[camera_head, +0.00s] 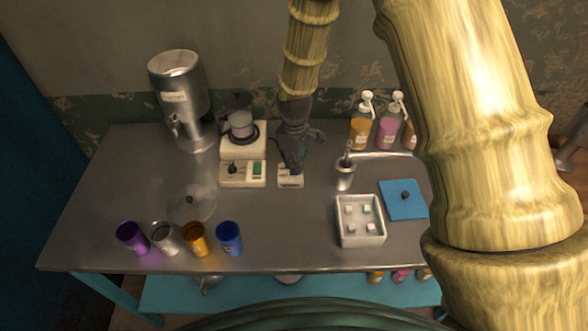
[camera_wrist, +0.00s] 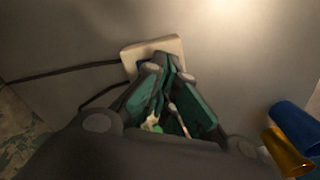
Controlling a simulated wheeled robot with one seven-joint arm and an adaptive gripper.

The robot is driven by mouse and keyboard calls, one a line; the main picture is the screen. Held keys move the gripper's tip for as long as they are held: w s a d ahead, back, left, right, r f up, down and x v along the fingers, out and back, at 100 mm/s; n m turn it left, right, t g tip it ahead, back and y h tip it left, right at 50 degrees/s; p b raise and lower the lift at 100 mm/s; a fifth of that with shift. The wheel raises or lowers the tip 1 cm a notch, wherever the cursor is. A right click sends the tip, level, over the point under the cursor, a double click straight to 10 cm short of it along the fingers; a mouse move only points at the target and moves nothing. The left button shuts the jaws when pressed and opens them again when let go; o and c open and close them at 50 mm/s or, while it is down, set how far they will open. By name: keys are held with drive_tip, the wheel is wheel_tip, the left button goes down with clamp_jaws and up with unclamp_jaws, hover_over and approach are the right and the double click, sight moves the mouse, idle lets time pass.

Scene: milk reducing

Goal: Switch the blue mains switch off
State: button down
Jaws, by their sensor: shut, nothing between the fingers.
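A small cream mains box (camera_head: 290,182) lies on the grey table, right of the hotplate unit. It also shows in the wrist view (camera_wrist: 174,45), with dark cables running off to the left. My gripper (camera_head: 294,170) points down over this box from behind. In the wrist view my gripper (camera_wrist: 164,62) is shut and empty, its fingertips over the box.
Purple (camera_head: 132,238), orange (camera_head: 195,240) and blue (camera_head: 229,238) cups stand in front. A white tray (camera_head: 361,238) is at right. The front middle is clear.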

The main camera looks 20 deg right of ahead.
drive_tip(key=shift+f+b, duration=0.3)
drive_tip(key=shift+f, duration=0.45)
idle(0.6)
drive_tip(key=shift+r+p, duration=2.6)
drive_tip(key=shift+r, duration=0.9)
